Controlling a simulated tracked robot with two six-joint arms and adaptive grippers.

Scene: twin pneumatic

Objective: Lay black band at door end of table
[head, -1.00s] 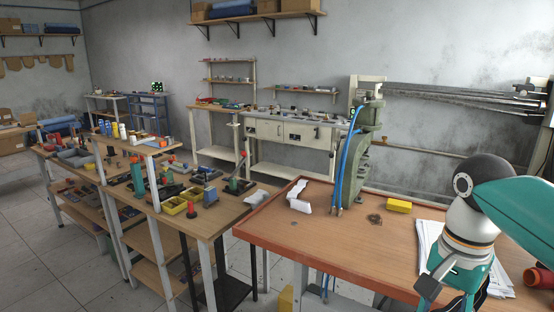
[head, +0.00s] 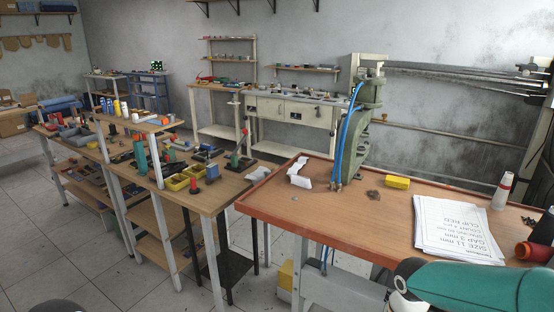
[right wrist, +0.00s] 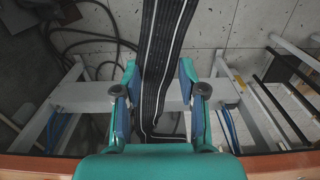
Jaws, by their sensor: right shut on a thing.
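The black band (right wrist: 166,40) has pale stripes along it and shows in the right wrist view. It runs from the top edge down between the fingers of my right gripper (right wrist: 158,95), which is shut on it. The band's lower part is folded near the palm; its far end is out of the picture. In the head view the wooden table (head: 360,235) with an orange rim stands at the right. My teal right arm crosses the bottom right corner there, with the gripper and band out of sight. My left gripper is in neither view.
On the table are a green press (head: 355,140) with blue hoses, a yellow box (head: 397,182), a white crumpled piece (head: 299,172), printed sheets (head: 460,230) and a white bottle (head: 502,191). Bare wood lies at the front left. The wrist view shows grey frame legs and floor cables.

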